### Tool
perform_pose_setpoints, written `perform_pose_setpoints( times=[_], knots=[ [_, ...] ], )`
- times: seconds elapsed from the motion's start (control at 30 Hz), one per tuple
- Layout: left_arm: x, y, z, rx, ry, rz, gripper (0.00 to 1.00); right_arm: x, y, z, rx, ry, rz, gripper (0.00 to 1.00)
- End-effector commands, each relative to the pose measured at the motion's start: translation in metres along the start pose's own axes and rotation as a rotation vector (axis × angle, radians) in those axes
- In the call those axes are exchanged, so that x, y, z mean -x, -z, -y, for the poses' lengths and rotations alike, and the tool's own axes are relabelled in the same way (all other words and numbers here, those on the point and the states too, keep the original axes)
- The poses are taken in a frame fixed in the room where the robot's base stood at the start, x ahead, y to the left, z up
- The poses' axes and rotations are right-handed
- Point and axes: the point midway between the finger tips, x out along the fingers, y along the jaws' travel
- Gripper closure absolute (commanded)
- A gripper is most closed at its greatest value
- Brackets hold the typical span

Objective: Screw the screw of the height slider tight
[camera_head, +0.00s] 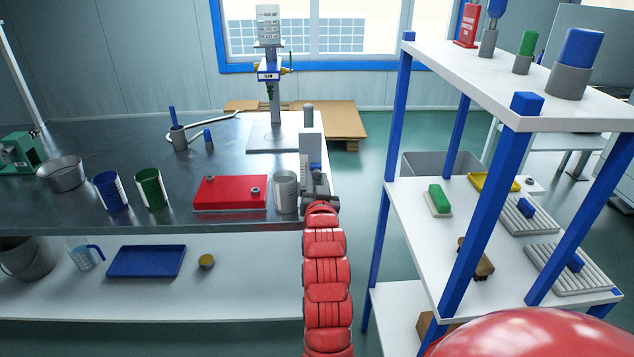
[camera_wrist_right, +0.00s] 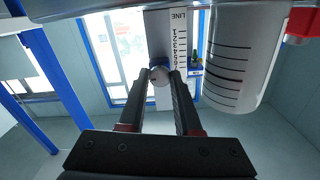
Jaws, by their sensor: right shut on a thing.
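The height slider is a pale upright block (camera_head: 311,146) at the right end of the dark bench, with a small blue part low on its front. In the right wrist view its white scale strip (camera_wrist_right: 178,28) reads LINE with numbers. A small pale round screw head (camera_wrist_right: 160,75) sits in front of the post below the scale. My right gripper (camera_head: 318,182) is at the front of the block, and its fingers (camera_wrist_right: 163,82) are shut on the screw head, one on each side. The fingers partly cover the screw. My left gripper is in neither view.
A ringed grey cup (camera_head: 286,192) stands close left of my right gripper; beside it is a red box (camera_head: 230,193). A stand (camera_head: 274,100) rises behind. Blue (camera_head: 111,191) and green (camera_head: 151,188) cups are further left. A blue-framed shelf (camera_head: 400,215) stands right of my arm.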

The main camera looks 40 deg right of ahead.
Motion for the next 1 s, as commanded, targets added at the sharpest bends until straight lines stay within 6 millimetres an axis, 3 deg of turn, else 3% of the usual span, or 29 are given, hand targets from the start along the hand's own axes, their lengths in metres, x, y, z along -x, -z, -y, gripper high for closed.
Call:
perform_pose_setpoints(
  times=[0.33,0.37,0.5,0.83,1.0],
  knots=[
    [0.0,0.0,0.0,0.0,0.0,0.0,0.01,0.0,0.001,0.0,-0.002,0.0,-0.001,1.0],
    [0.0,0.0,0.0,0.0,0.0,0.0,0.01,0.0,0.001,0.0,-0.001,0.0,-0.001,0.62],
    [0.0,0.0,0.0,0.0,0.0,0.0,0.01,0.0,0.0,0.0,-0.001,0.0,-0.001,0.38],
    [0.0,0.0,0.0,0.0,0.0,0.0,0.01,0.002,0.0,0.0,-0.001,0.0,-0.001,0.38],
    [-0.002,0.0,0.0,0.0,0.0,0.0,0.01,0.02,-0.002,0.001,0.0,0.001,0.003,0.38]
  ],
)
